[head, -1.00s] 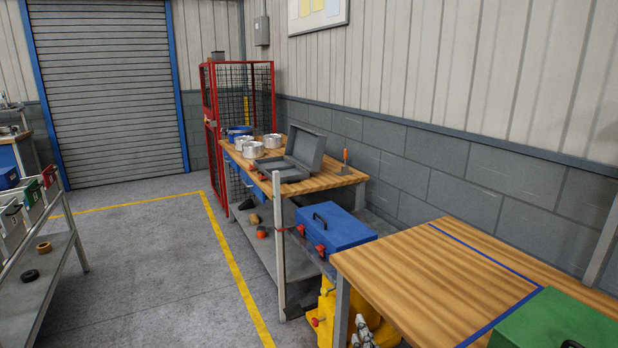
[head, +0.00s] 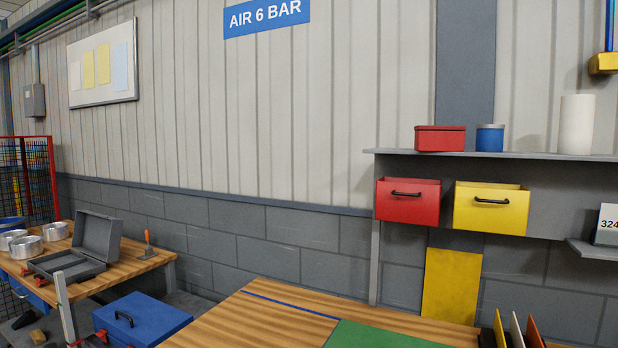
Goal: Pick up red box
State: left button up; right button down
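A small red box (head: 440,139) with a lid stands on the grey wall shelf at the right in the head view. A larger red open bin (head: 407,202) with a black handle hangs below the shelf. Neither of my grippers shows in the head view, and nothing is seen touching either red container.
A blue tin (head: 489,138) and a white cylinder (head: 576,124) stand along the shelf (head: 540,156). A yellow bin (head: 490,208) hangs beside the red bin. Below is a wooden bench (head: 250,325) with a green mat (head: 375,336). A blue toolbox (head: 142,320) sits lower left.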

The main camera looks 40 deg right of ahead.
aim_at(445, 138)
jog(key=k+l+z, duration=0.1)
jog(key=k, duration=0.3)
jog(key=l+z, duration=0.1)
jog(key=z, duration=1.45)
